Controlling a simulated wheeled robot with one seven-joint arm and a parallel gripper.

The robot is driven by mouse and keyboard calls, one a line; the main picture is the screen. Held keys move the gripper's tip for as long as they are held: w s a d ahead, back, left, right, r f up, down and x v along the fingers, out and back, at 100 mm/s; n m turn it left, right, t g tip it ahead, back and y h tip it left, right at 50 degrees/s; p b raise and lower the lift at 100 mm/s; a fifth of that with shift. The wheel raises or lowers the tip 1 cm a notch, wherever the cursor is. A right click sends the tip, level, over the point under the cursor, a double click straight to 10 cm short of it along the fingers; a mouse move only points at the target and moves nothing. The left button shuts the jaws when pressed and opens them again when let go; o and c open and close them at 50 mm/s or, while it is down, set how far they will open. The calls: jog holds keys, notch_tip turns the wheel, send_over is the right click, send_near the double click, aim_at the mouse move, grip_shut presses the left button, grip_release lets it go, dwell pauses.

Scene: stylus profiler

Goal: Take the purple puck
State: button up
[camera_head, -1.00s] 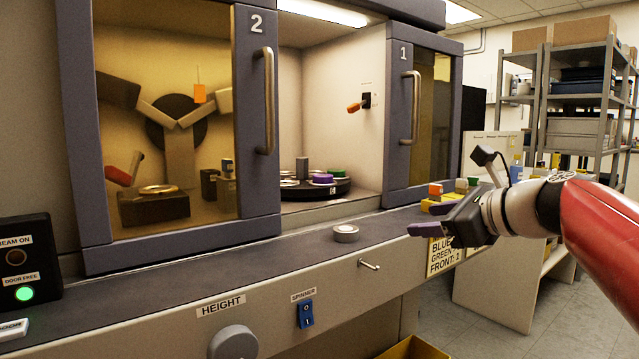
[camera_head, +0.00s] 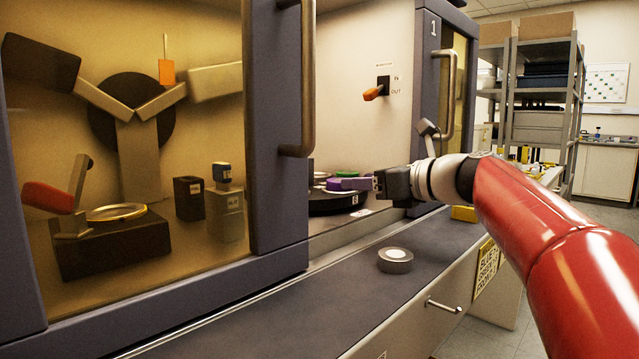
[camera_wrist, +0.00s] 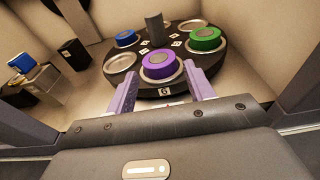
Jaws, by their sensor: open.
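In the head view my gripper (camera_head: 360,184) reaches into the cabinet opening, and the purple puck (camera_head: 334,184) shows partly behind the fingertips. Contact between fingers and puck cannot be told.
A grey puck (camera_head: 395,260) lies on the front ledge. Door 2's frame (camera_head: 272,130) stands left of the opening, door 1's (camera_head: 436,100) right.

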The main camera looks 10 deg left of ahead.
aim_at(333, 179)
jog(key=x, duration=0.8)
jog(key=shift+a, duration=0.25)
jog(key=c, duration=0.6)
jog(key=shift+c, duration=0.2)
jog(key=shift+r, duration=0.15)
